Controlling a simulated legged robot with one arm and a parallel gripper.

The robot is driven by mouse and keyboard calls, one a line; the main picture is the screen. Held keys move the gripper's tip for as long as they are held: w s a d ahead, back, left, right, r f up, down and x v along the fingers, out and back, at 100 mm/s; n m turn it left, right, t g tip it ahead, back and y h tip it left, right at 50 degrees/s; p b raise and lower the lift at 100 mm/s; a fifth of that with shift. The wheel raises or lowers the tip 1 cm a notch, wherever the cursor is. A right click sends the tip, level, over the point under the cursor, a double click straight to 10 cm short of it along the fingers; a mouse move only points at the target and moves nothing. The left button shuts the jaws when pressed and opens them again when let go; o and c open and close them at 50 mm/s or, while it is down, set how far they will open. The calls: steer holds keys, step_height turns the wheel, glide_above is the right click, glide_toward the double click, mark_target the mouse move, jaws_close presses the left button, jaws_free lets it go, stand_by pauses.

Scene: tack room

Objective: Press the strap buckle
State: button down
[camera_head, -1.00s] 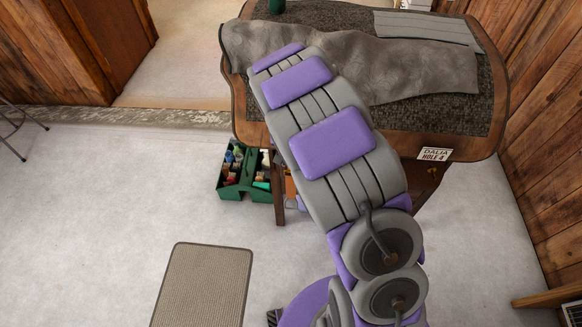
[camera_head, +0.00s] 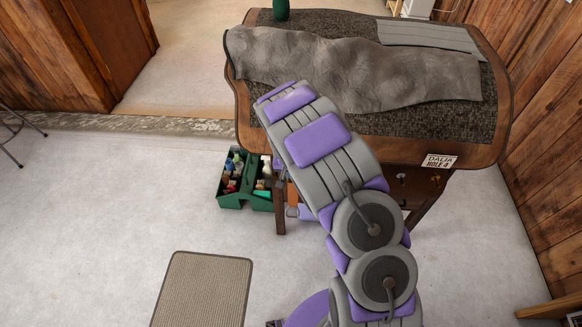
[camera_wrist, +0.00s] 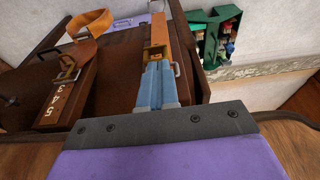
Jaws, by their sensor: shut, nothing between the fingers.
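In the wrist view an orange strap (camera_wrist: 92,24) loops over a brown wooden part marked 3 4 5 at the left. A metal strap buckle (camera_wrist: 68,70) sits at the strap's lower end on this brown part. My gripper (camera_wrist: 156,68) shows there with its blue fingers together and empty, to the right of the buckle and apart from it. An orange-yellow piece shows just beyond the fingertips; I cannot tell what it is. In the head view the arm hides the gripper and the buckle cannot be made out.
A wooden table (camera_head: 468,152) carries a grey cloth (camera_head: 340,72) and a dark mat. A green caddy (camera_head: 232,201) with bottles stands on the floor beside the table leg (camera_head: 279,212). A beige mat (camera_head: 205,290) lies on open floor at the front left.

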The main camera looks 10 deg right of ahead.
steer(key=shift+w+d+f, duration=0.2)
steer(key=shift+d+f, duration=0.3)
steer(key=shift+f, duration=0.35)
steer(key=shift+a, duration=0.1)
